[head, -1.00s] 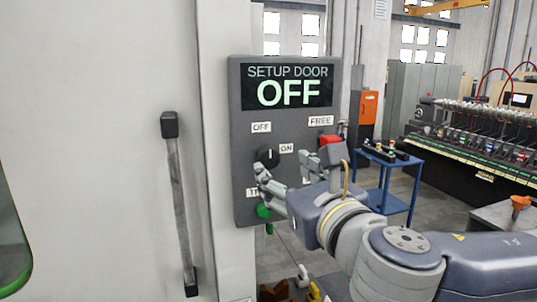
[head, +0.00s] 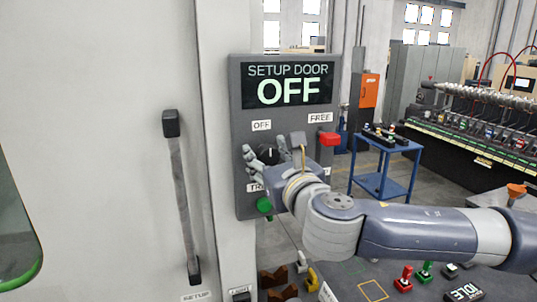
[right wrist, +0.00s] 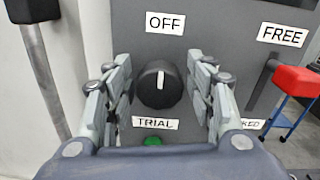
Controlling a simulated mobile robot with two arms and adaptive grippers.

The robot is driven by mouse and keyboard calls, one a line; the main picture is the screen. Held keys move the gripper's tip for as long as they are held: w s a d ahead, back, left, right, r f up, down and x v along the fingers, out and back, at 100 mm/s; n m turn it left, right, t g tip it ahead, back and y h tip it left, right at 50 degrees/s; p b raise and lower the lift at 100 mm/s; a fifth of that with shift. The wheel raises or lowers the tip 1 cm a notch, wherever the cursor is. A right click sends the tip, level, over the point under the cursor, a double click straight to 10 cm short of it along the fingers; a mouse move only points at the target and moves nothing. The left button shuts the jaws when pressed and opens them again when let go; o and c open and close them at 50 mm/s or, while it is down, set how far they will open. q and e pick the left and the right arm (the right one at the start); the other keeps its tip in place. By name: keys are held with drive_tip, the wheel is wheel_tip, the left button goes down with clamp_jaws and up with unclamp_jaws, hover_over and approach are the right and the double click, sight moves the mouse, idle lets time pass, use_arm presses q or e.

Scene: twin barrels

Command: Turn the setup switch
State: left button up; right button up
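The setup switch is a black round knob (head: 268,154) on a grey panel (head: 240,135) whose display reads "SETUP DOOR OFF". In the right wrist view the knob (right wrist: 158,86) has its white mark pointing up toward the "OFF" label, with a "TRIAL" label below it. My right gripper (head: 265,156) is at the panel, its fingers spread on either side of the knob. In the right wrist view the right gripper (right wrist: 158,95) is open, with gaps between both fingers and the knob. My left gripper is not in view.
A red handle (head: 330,139) sits under the "FREE" label, right of the gripper. A green button (head: 264,205) is below the knob. A dark vertical door handle (head: 182,195) is at the left. A blue cart (head: 385,185) stands behind at the right.

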drive_tip(key=c, duration=0.7)
drive_tip(key=shift+o, duration=0.2)
drive_tip(key=m+b, duration=0.2)
drive_tip(key=m, duration=0.1)
drive_tip(key=shift+f+m+b, duration=0.15)
drive_tip(key=shift+m+b, duration=0.15)
drive_tip(key=m+b, duration=0.2)
drive_tip(key=m, duration=0.1)
drive_tip(key=shift+m, duration=0.4)
drive_tip(key=m+b, duration=0.2)
drive_tip(key=m, duration=0.3)
drive_tip(key=shift+m, duration=0.3)
drive_tip(key=m+b, duration=0.1)
drive_tip(key=m, duration=0.4)
drive_tip(key=shift+h+b, duration=0.3)
drive_tip(key=shift+b, duration=0.05)
